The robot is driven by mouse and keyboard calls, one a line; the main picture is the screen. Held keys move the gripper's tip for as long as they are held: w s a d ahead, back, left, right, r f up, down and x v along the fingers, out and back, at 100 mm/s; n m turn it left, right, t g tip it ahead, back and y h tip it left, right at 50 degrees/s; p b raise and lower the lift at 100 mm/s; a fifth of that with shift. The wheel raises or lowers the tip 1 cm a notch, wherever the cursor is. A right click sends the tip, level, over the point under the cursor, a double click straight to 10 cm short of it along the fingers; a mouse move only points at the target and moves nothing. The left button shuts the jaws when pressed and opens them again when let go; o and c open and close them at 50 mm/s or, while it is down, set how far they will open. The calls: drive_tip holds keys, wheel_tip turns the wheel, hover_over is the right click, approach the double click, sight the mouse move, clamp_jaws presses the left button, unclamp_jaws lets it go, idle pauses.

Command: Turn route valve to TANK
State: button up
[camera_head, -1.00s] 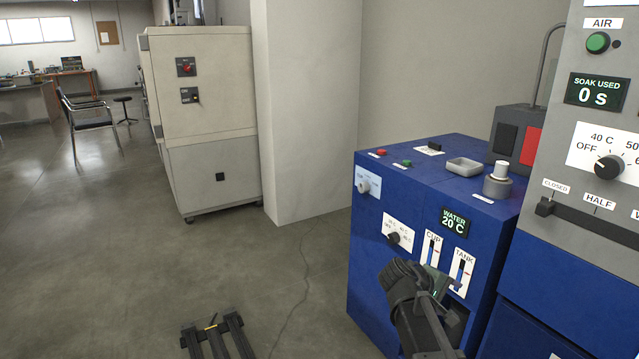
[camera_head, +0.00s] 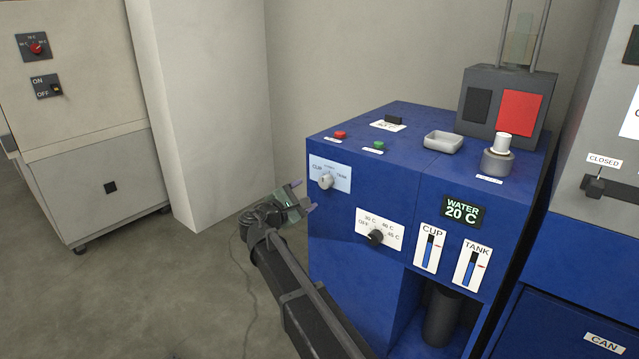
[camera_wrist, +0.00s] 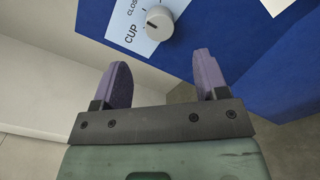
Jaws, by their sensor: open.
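The route valve knob (camera_head: 325,181) is a light grey dial on a pale plate marked CUP at left and TANK at right, on the front of the blue machine (camera_head: 400,150). It also shows in the wrist view (camera_wrist: 159,22), ahead of the fingers, its dark mark toward CUP. My gripper (camera_head: 305,196) is left of and slightly below the knob, apart from it. In the wrist view its two purple fingers (camera_wrist: 160,82) are spread with nothing between them.
A temperature knob (camera_head: 375,237) sits below right of the valve, beside CUP and TANK level gauges (camera_head: 470,270). Red and green buttons (camera_head: 378,146) and a small tray (camera_head: 443,141) are on top. A beige cabinet (camera_head: 75,110) stands at left.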

sight(323, 184)
drive_tip(key=x, duration=0.9)
drive_tip(key=shift+w, duration=0.2)
drive_tip(key=shift+c, duration=0.5)
drive_tip(key=c, duration=0.8)
drive_tip(key=shift+m, duration=0.3)
drive_tip(key=m, duration=1.1)
drive_tip(key=shift+m, duration=0.4)
